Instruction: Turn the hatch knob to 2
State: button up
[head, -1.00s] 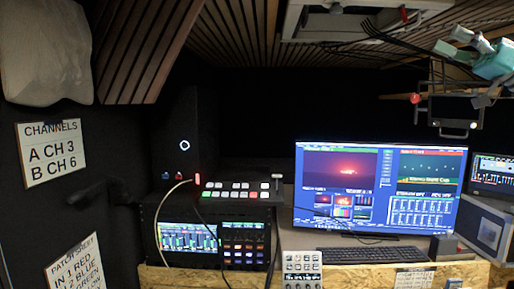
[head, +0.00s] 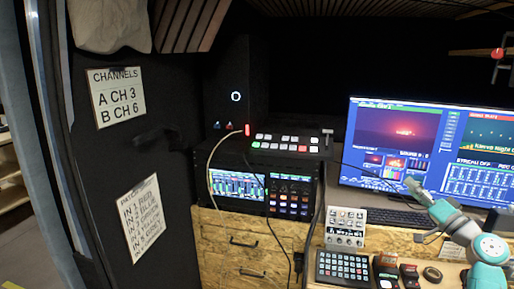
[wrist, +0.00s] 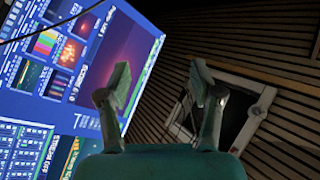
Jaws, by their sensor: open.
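In the wrist view my gripper (wrist: 160,88) is open, with nothing between its two fingers. Beyond the right finger, a pale-framed hatch (wrist: 262,100) with a dark panel is set in the slatted ceiling, apart from the gripper and partly covered by that finger. No knob markings can be read there, and I cannot make out the knob's setting. The hatch is outside the head view now. There my teal and grey arm (head: 445,215) stands at the lower right, in front of the desk.
A large monitor (head: 405,150) stands behind my arm; it also fills the left of the wrist view (wrist: 60,75). A button panel (head: 285,147) sits on a rack. A small mixer (head: 345,225) and keypad (head: 342,268) are on the desk. The ceiling slats (wrist: 230,50) bound the space above.

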jog(key=s+a+f+m+g+h, duration=0.15)
jog(key=s+a+f, duration=0.35)
jog(key=f, duration=0.6)
jog(key=s+a+f+m+g+h, duration=0.15)
jog(key=s+a+f, duration=0.35)
jog(key=f, duration=0.5)
jog(key=s+a+f+h, duration=0.3)
jog(key=s+a+f, duration=0.15)
jog(key=f, duration=0.65)
jog(key=s+a+f+n+g+h, duration=0.15)
jog(key=s+a, duration=0.25)
jog(key=s, duration=0.6)
jog(key=s+a+f, duration=0.3)
jog(key=s+a, duration=0.1)
jog(key=s, duration=0.5)
jog(key=s+a+f+n+g+h, duration=0.15)
jog(key=s+a, duration=0.25)
jog(key=s, duration=0.6)
jog(key=s+a+r+n+y, duration=0.1)
jog(key=s+a+r+n, duration=0.1)
jog(key=s+r, duration=0.3)
jog(key=s+a+r+n+y, duration=0.1)
jog(key=s+r+n, duration=0.2)
jog(key=s, duration=0.9)
notch_tip(320, 180, up, 3)
jog(key=shift+a+f+t+y, duration=0.1)
jog(key=shift+a+t+y, duration=0.2)
jog(key=shift+a+t, duration=0.1)
